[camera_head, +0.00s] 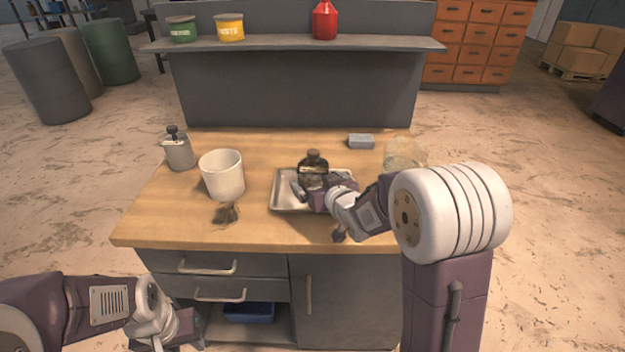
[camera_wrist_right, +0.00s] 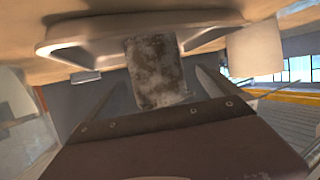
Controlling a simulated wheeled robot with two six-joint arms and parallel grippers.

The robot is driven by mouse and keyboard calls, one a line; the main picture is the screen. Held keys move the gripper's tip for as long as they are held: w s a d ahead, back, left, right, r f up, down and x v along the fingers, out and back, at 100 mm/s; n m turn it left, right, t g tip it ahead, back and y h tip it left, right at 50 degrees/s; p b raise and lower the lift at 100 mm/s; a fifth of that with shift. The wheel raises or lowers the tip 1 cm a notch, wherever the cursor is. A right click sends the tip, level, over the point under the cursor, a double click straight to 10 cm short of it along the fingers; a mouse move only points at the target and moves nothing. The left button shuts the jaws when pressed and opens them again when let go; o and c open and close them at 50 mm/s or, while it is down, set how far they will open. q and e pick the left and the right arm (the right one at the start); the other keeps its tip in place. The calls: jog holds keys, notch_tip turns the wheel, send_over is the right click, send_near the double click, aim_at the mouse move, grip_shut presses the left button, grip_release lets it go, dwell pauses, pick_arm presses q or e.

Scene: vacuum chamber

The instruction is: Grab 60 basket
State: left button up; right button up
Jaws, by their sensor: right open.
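I cannot make out anything clearly marked as a 60 basket. A dark vessel with a brown knob on top (camera_head: 313,165) stands in a shallow metal tray (camera_head: 285,204) on the wooden workbench. My right gripper (camera_head: 308,190) is at the tray, low beside the vessel, and partly hides it. In the right wrist view the open fingers of this gripper (camera_wrist_right: 160,97) lie on either side of a mottled grey block-like body (camera_wrist_right: 157,70), probably the vessel. The tray rim also shows there (camera_wrist_right: 90,42). My left gripper (camera_head: 170,335) hangs low in front of the bench, away from everything; its jaws are unclear.
A white cup (camera_head: 222,175), a grey flask (camera_head: 178,150) and a small dark brownish item (camera_head: 226,213) are on the left. A grey-blue block (camera_head: 361,141) lies behind the tray. A pale round object (camera_head: 403,152) is partly behind my right arm. The shelf (camera_head: 290,45) holds cans and a red bottle.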

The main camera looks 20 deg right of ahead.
aim_at(313, 151)
jog(key=x, duration=0.4)
jog(key=shift+w+d+f, duration=0.15)
jog(key=shift+w+f, duration=0.05)
jog(key=shift+w, duration=0.05)
jog(key=shift+s+r, duration=0.1)
jog(key=shift+s, duration=0.1)
jog(key=shift+c, duration=1.2)
jog(key=c, duration=1.5)
notch_tip(313, 151, up, 10)
jog(key=p, duration=0.3)
jog(key=shift+f, duration=0.25)
jog(key=shift+c, duration=0.2)
jog(key=shift+w+r, duration=0.1)
jog(key=shift+r, duration=0.2)
